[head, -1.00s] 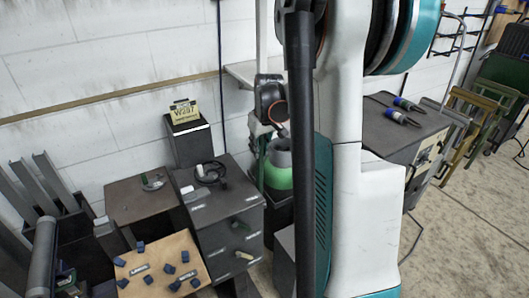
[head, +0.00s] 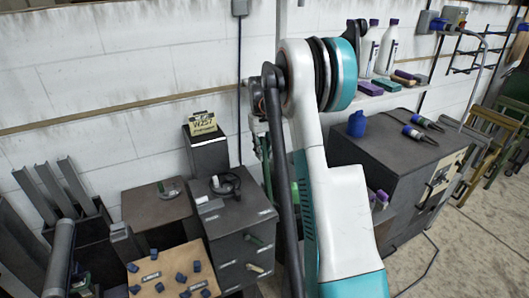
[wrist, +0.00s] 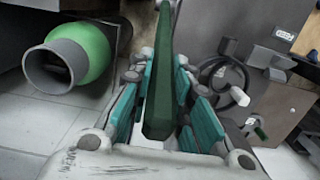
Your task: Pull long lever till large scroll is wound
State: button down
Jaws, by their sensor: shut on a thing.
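In the wrist view my gripper (wrist: 158,88) is shut on a long dark green bar (wrist: 163,50), which looks like the long lever. The teal finger pads lie along both sides of the bar. The bar runs up out of the top of the picture. I cannot pick out the large scroll in either view.
A green vessel with a grey mouth (wrist: 85,58) lies left of my gripper in the wrist view. Drawer cabinets (head: 240,235) stand left of my arm, and a dark cabinet (head: 385,160) stands to the right. Bottles (head: 387,48) stand on a wall shelf.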

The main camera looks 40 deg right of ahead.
jog(key=shift+w, duration=0.2)
jog(key=c, duration=1.7)
grip_release()
jog(key=shift+o, duration=1.1)
jog(key=shift+w+d+f, duration=0.1)
jog(key=r, duration=1.2)
jog(key=shift+w, duration=0.35)
